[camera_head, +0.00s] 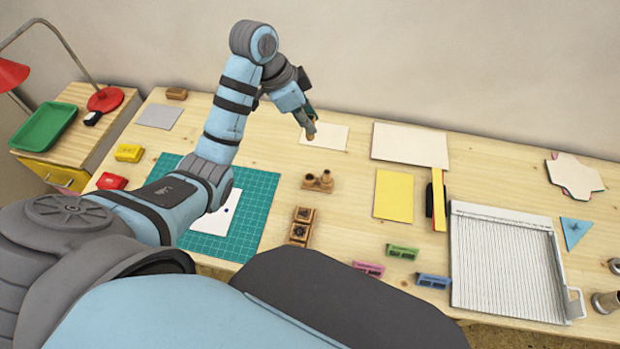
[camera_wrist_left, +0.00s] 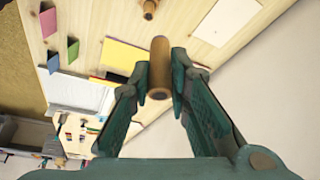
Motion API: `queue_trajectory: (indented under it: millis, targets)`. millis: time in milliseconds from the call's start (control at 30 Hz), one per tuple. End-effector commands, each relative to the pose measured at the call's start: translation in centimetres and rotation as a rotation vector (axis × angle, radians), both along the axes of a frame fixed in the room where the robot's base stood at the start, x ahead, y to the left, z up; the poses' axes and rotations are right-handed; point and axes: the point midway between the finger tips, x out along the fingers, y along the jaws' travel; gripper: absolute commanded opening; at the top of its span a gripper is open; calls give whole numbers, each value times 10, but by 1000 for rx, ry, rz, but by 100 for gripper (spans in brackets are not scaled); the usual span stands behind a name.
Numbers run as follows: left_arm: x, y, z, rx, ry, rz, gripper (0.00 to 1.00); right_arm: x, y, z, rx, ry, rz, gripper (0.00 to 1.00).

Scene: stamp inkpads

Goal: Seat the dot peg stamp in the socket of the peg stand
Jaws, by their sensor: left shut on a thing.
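My left gripper (camera_head: 306,122) is raised over the back of the table, left of centre. It is shut on the dot peg stamp (camera_wrist_left: 160,70), a brown wooden cylinder that stands out past the fingertips in the left wrist view. In the head view, the stamp's end (camera_head: 311,131) shows just below the fingers. The peg stand (camera_head: 317,183) is a small wooden block with two round upright parts, lower in the picture than the gripper and clearly apart from it. Its socket is too small to make out. My right gripper is not in view.
A green cutting mat (camera_head: 262,190) with a marked white sheet (camera_head: 212,221) lies left of the stand. Wooden stamp blocks (camera_head: 300,226) lie below the stand. Red (camera_head: 112,181) and yellow (camera_head: 129,153) inkpads sit left. A paper trimmer (camera_head: 500,260) stands right. Bare table surrounds the stand.

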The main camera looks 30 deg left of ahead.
Motion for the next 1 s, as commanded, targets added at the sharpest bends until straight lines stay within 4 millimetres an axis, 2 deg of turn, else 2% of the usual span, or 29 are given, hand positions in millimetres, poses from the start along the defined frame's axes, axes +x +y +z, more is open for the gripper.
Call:
queue_trajectory:
  millis: [167, 400, 600, 733, 933, 967, 1000]
  targets:
    - [0, 0, -69, 0, 2, 1, 0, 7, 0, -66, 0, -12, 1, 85]
    - [-1, 0, -141, 0, 5, 1, 0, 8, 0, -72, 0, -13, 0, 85]
    - [-1, 0, -172, 0, 3, -1, 0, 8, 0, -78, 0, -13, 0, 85]
    - [-1, 0, -190, 0, 5, 1, 0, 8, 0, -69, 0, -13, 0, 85]
    - [-1, 0, -195, 2, 4, -1, 0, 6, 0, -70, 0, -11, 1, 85]
    - [-1, 0, -195, 2, 4, -1, 22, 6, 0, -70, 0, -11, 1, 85]
    - [-1, 0, -195, 1, 3, -1, 28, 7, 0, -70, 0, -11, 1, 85]
